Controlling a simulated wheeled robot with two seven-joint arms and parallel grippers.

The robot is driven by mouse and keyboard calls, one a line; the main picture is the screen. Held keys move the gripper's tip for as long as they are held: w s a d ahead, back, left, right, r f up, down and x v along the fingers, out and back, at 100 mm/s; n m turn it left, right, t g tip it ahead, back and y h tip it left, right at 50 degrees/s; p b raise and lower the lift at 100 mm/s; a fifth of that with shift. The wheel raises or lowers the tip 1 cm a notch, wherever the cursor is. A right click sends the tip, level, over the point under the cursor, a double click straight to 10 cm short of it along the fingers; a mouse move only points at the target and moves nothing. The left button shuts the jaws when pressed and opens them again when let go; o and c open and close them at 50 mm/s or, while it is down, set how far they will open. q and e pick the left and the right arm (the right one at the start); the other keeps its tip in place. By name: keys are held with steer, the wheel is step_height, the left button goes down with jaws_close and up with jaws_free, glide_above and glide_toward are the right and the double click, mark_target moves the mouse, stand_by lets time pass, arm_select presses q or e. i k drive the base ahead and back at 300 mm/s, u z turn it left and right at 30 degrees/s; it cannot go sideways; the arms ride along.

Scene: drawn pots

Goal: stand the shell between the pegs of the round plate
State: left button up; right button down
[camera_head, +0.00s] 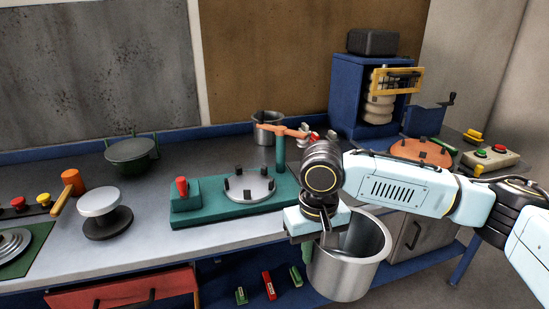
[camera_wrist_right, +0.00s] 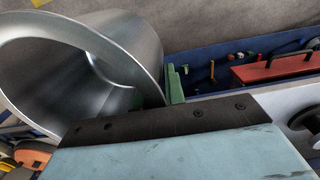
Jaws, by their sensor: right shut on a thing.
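The shell (camera_head: 345,272) is a shiny silver, open-topped cylinder in the head view. My right gripper (camera_head: 326,238) is shut on its rim at the left side and holds it in front of the bench's front edge, mouth up and a little tilted. The shell (camera_wrist_right: 135,45) fills the upper left of the right wrist view; the fingertips are not clearly visible there. The round plate (camera_head: 250,186) is pale grey with several black pegs around it. It sits on a teal base (camera_head: 215,208), up and left of the shell, apart from it. My left gripper is not in view.
The teal base carries a red-knobbed block (camera_head: 182,188) and a post with an orange arm (camera_head: 281,150). A grey knob-like stand (camera_head: 100,203) is to the left. An orange disc with pegs (camera_head: 422,151) and a blue machine (camera_head: 352,95) are to the right. A red drawer (camera_head: 125,291) is below.

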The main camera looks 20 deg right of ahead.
mark_target(249, 184)
steer(key=k, duration=0.3)
steer(key=z, duration=1.65)
steer(key=i, duration=0.95)
steer(key=u, duration=2.15)
